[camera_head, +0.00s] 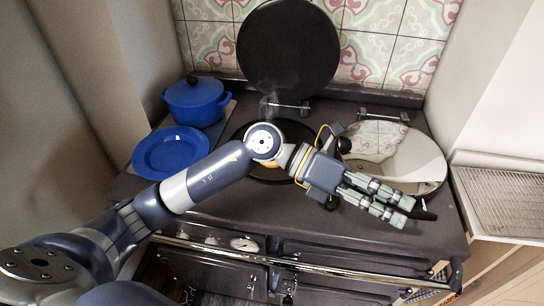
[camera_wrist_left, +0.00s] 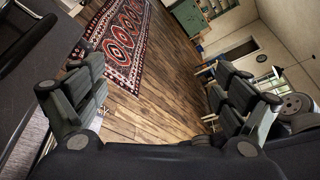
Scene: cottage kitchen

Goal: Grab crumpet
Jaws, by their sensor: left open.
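My left arm reaches in from the left over the black range cooker (camera_head: 330,228). My left gripper (camera_head: 402,209) points right and toward the front, above the cooker's right front part. In the left wrist view the gripper (camera_wrist_left: 158,75) is open, with only floor and rug between its fingers. A small golden-brown patch (camera_head: 270,164), possibly the crumpet, shows on the dark round hotplate or pan behind my wrist. My arm hides most of it. The gripper is apart from it, to its right. My right gripper is not in view.
A blue pot (camera_head: 195,102) and a blue plate (camera_head: 168,153) stand on the cooker's left. A black round lid (camera_head: 288,48) is raised at the back. A shiny round lid (camera_head: 410,160) lies at the right. A wire rack or drainer (camera_head: 505,200) is farther right.

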